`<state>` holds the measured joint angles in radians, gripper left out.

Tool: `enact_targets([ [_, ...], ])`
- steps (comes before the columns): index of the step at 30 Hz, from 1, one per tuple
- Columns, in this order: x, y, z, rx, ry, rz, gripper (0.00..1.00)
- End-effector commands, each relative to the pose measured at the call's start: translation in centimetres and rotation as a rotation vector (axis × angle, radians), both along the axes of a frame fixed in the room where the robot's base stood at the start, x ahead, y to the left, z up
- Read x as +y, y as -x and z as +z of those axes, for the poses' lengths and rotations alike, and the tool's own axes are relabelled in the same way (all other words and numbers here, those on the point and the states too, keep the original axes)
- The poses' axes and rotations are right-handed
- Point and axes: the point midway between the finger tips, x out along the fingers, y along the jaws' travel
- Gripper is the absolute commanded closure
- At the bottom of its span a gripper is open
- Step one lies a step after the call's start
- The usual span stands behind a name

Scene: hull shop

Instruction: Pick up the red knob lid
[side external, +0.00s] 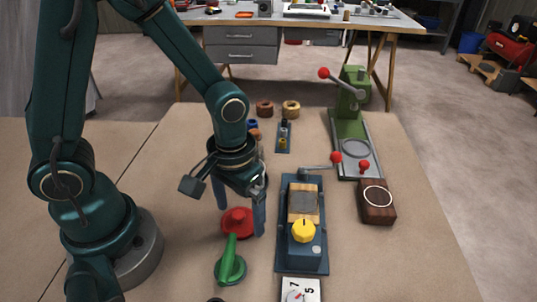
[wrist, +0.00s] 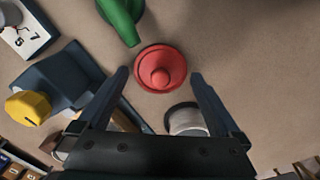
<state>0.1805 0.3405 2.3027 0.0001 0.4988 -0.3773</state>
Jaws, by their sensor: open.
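The red knob lid (side external: 237,221) lies on the brown bench top, just below my gripper in the side view. In the wrist view the round red lid (wrist: 160,70) with its raised centre knob lies a little beyond and between the two fingertips. My gripper (side external: 240,215) is open and empty, with its fingers pointing down; in the wrist view its fingers (wrist: 159,74) stand apart on either side of the lid's near edge. I cannot tell how much height separates the fingertips from the lid.
A green handled piece (side external: 230,262) lies close in front of the lid. A blue fixture with a yellow knob (side external: 303,231) stands to the right. A green lever press (side external: 350,110) and a wooden block (side external: 377,202) are farther right. A numbered card (side external: 301,290) is at the front.

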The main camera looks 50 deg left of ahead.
Motion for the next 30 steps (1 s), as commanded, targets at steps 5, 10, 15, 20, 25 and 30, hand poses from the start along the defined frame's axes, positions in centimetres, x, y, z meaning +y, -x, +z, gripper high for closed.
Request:
enact_targets([
  [5, 0.01, 0.04, -0.58, 0.0, 0.0, 0.0, 0.0],
  [10, 0.02, 0.02, -0.57, -0.001, 0.0, 0.0, 0.0],
  [15, 0.02, 0.02, -0.55, -0.001, 0.0, 0.0, 0.54],
  [20, 0.01, 0.02, -0.55, -0.001, 0.0, 0.0, 0.65],
  [25, 0.01, 0.0, -0.44, -0.001, 0.0, 0.0, 0.65],
  [30, -0.01, -0.08, 0.34, -0.004, 0.001, 0.0, 0.65],
])
